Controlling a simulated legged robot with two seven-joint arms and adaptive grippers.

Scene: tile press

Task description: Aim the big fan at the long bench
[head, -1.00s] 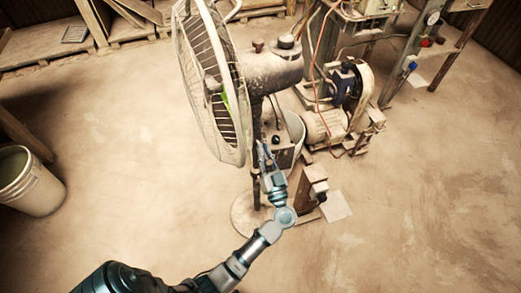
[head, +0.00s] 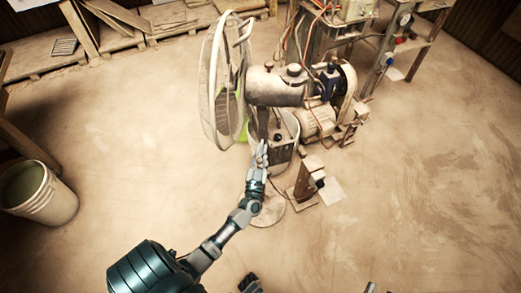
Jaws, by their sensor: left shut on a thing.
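The big fan (head: 213,85) is a dusty pedestal fan at the upper middle. Its round cage shows nearly edge-on and faces left, and its grey motor housing (head: 275,90) points right. Its round base (head: 268,211) is on the floor, partly behind my arm. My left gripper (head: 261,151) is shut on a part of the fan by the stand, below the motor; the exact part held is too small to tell. I cannot tell for sure which furniture is the long bench; a wooden structure (head: 20,140) is cut off at the left edge. My right gripper is not clearly visible.
A white bucket (head: 38,193) stands at left. Pallets and boards (head: 110,35) line the back left. A motor-driven machine (head: 320,118) stands close behind the fan, with a small wooden block stand (head: 307,182) in front. The floor at right and front left is clear.

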